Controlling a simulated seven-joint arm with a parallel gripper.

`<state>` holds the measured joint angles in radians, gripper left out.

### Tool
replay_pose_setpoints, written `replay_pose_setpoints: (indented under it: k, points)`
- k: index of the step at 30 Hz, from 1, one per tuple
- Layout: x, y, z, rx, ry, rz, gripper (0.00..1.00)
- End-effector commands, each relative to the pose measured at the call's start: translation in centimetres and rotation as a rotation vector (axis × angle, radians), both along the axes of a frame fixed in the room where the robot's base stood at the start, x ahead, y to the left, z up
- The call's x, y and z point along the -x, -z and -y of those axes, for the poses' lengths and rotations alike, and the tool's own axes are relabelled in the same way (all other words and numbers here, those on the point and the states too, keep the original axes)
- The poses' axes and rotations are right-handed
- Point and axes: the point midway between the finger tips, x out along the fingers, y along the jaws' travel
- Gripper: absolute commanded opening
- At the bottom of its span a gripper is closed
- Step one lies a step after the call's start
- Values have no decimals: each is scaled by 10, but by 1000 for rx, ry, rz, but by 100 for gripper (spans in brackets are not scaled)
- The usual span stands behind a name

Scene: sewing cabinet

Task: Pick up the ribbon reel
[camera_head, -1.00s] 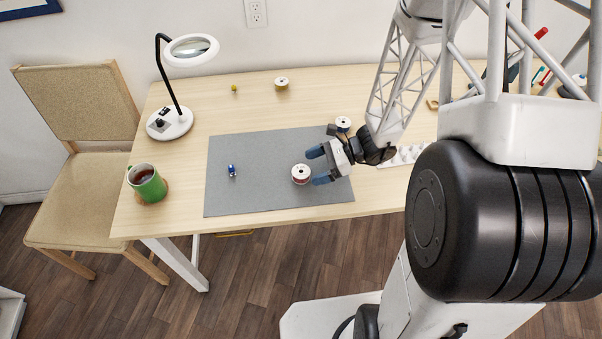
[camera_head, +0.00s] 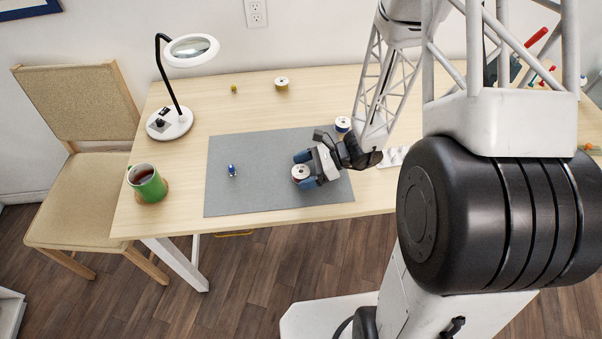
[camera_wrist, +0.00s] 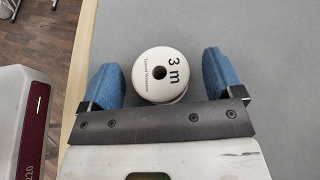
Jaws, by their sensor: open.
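The ribbon reel (camera_head: 299,172) stands on the grey mat (camera_head: 255,198), its white round end facing up. In the wrist view the gripper (camera_wrist: 163,80) has one finger left and one right of the reel, with a visible gap at each side.
A small blue item (camera_head: 232,170) lies left on the mat. Another reel (camera_head: 343,124) stands behind my gripper, and one (camera_head: 281,83) stands at the back. A green mug (camera_head: 147,184) and magnifier lamp (camera_head: 170,122) are at the left. The mat's middle is clear.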

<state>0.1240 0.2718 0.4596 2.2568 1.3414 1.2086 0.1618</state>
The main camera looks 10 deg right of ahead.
Motion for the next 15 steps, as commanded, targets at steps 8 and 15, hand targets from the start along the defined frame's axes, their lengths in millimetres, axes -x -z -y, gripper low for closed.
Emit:
replay_pose_setpoints:
  k: [8, 15]
  points:
    - [0, 0, 0, 0, 0, 0, 57]
    - [0, 0, 0, 0, 0, 0, 34]
